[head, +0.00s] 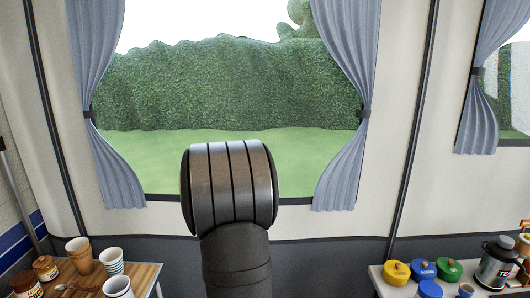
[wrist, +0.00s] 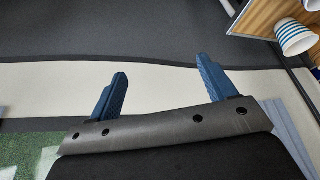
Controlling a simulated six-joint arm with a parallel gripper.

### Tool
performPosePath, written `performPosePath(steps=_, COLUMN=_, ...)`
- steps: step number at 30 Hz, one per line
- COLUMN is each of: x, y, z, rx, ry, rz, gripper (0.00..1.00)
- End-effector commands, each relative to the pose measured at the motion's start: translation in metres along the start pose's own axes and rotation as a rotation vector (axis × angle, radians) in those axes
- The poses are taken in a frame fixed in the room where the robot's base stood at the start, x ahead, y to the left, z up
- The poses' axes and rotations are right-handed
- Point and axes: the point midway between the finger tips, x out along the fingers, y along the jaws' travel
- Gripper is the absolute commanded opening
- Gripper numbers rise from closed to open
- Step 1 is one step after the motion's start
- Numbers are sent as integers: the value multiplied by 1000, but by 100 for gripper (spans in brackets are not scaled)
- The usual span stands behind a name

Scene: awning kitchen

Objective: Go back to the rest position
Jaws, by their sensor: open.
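My gripper (wrist: 160,85) shows in the wrist view with its two blue fingers spread wide apart and nothing between them. It is over the tent wall and window edge in that view, away from the tables. In the head view my arm stands upright at the centre, in front of the window, and the gripper itself cannot be made out there.
A wooden-topped table (head: 145,272) at left holds cups, including a striped cup (head: 112,262), and jars (head: 45,267). A white table (head: 385,285) at right holds colored lidded pots (head: 397,272) and a flask (head: 496,262). The striped cup also shows in the wrist view (wrist: 295,38).

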Motion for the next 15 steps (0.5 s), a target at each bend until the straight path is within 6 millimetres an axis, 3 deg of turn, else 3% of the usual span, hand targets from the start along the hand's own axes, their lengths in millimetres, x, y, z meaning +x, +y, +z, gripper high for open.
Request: performPosePath(steps=15, x=5, y=104, z=14, rx=161, ry=0, rz=67, gripper=77)
